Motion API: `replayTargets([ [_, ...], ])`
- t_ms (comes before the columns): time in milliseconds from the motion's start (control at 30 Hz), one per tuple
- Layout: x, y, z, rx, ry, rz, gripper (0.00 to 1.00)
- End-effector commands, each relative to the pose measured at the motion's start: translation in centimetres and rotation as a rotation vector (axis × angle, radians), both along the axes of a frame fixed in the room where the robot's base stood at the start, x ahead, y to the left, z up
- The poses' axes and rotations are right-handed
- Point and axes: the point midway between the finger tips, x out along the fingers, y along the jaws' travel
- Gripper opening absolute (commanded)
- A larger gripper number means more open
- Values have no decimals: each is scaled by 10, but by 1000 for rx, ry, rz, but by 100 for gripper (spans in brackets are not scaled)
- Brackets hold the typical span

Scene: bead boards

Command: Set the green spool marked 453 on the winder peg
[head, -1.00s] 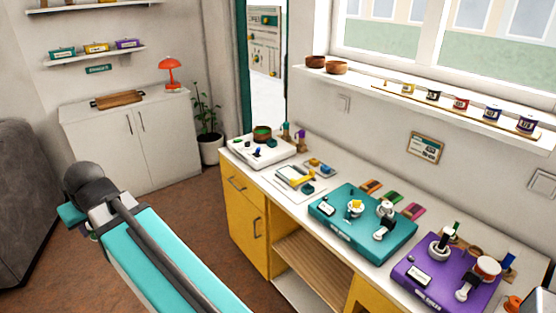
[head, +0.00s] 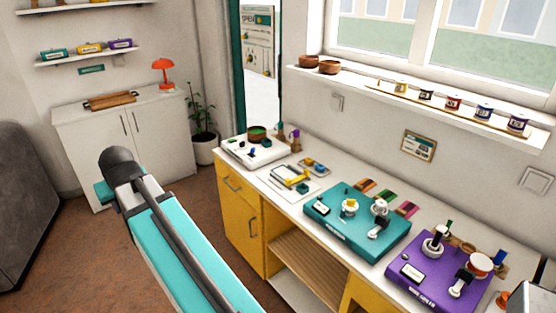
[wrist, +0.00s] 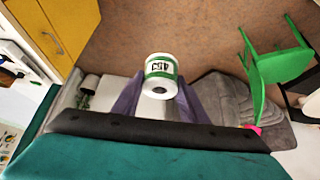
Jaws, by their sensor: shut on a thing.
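My gripper (wrist: 160,82) is shut on a white spool (wrist: 161,66) with a green band marked 453, seen in the wrist view between its two purple-grey fingers. The spool's near end shows a dark centre hole. In the head view my arm reaches over the floor, and neither gripper nor spool can be made out. On the counter, a purple board (head: 430,284) carries an upright dark peg (head: 438,233) on a white round base. A teal board (head: 338,226) carries a white round part with a yellow top (head: 349,206). The lettering on both boards is too small to read.
On the purple board stands a round part with an orange-brown top (head: 480,262). A white device (head: 237,151) stands at the counter's far left end. Several marked spools line the windowsill rack (head: 470,113).

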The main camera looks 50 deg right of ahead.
Motion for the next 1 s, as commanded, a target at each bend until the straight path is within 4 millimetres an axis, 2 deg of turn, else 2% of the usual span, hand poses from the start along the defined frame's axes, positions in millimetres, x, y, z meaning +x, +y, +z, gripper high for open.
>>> replayTargets([
  [33,2,-21,1,0,1,-38,16],
  [267,-2,-106,-4,1,4,-194,16],
  [467,-14,-180,-8,3,6,-330,16],
  [767,-47,-289,-16,4,7,-532,16],
  [1000,-88,-374,-24,4,8,-691,16],
])
